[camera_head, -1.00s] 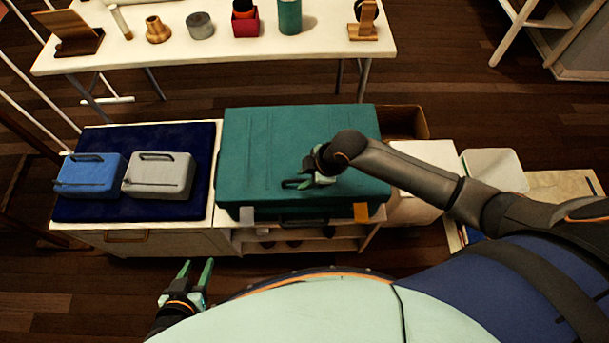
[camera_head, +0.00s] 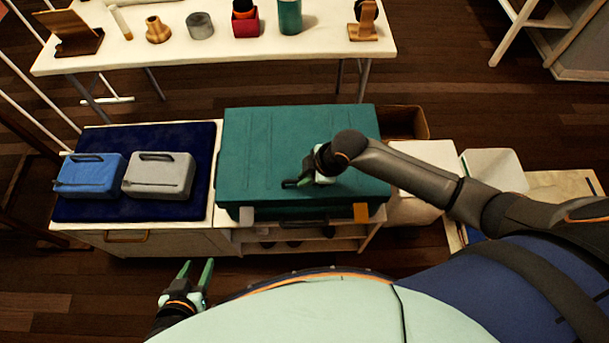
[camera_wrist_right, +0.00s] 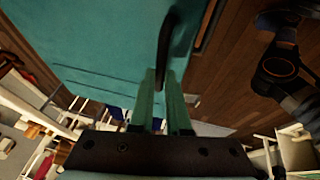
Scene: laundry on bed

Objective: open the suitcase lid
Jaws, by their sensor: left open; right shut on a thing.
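The teal suitcase (camera_head: 255,150) lies flat with its lid down on the low cabinet. Its front edge faces me and carries an orange tab (camera_head: 361,213). My right gripper (camera_head: 296,183) shows over the front half of the lid in the head view. In the right wrist view the fingers (camera_wrist_right: 163,80) are closed around a dark curved handle (camera_wrist_right: 172,35) beside the teal suitcase surface (camera_wrist_right: 95,40). The fingers partly hide the grip. My left gripper (camera_head: 198,273) is open and empty, low in front of the cabinet and apart from the suitcase.
A blue case (camera_head: 90,177) and a grey case (camera_head: 160,176) sit on a navy mat (camera_head: 130,140) left of the suitcase. A white table (camera_head: 330,50) with small items stands behind. A brown box (camera_head: 405,122) and a white bin (camera_head: 495,167) are at the right.

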